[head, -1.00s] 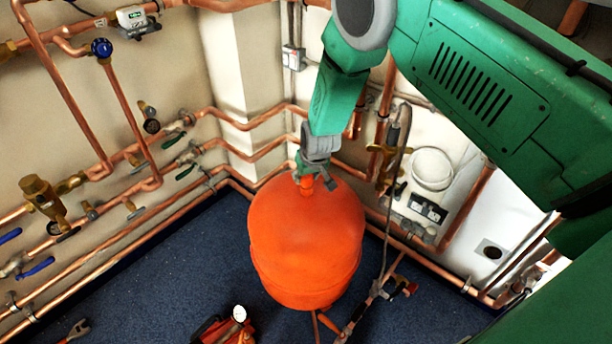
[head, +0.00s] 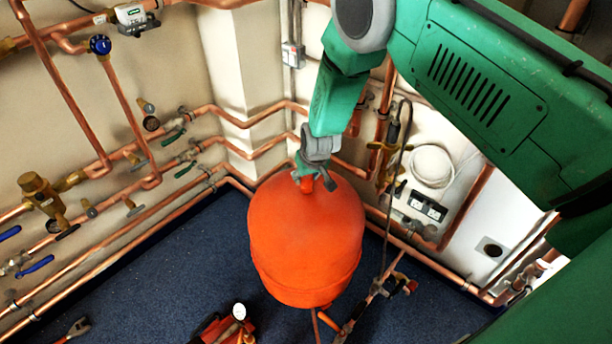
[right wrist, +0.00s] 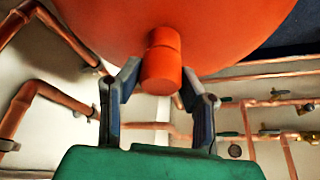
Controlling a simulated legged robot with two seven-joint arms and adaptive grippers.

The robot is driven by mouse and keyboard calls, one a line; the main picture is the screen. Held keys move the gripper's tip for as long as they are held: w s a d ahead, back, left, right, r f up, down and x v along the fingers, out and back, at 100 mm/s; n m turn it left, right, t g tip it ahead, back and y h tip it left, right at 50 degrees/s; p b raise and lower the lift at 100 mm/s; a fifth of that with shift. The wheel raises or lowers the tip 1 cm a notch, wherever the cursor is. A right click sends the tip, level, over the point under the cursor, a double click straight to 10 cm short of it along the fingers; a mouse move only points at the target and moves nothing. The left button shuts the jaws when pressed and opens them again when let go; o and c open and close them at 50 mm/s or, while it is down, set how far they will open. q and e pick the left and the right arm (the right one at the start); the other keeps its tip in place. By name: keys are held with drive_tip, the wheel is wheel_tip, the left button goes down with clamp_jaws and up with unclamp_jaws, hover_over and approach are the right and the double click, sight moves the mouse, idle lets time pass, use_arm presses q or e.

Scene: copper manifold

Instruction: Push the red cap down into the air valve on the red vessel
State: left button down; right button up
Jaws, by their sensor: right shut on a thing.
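The red vessel (head: 305,240) stands on the blue floor, a large orange-red tank. My right gripper (head: 307,180) is at its top. In the right wrist view, the red cap (right wrist: 161,80) is a short cylinder in line with the vessel (right wrist: 200,25), with a seam between it and a similar red piece (right wrist: 164,39) on the vessel. The right gripper (right wrist: 158,84) has a finger on each side of the cap and is shut on it. Whether the cap is fully seated on the air valve I cannot tell. My left gripper is not in view.
Copper pipes (head: 120,110) with valves line the left wall. A white wall panel with a coiled cable (head: 432,165) and sockets (head: 428,208) is at the right. A red tool with a white gauge (head: 239,312) lies on the floor in front.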

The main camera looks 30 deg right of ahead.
drive_tip(key=shift+f, duration=0.15)
drive_tip(key=o, duration=1)
drive_tip(key=v, duration=1.2)
drive_tip(key=shift+f, duration=0.1)
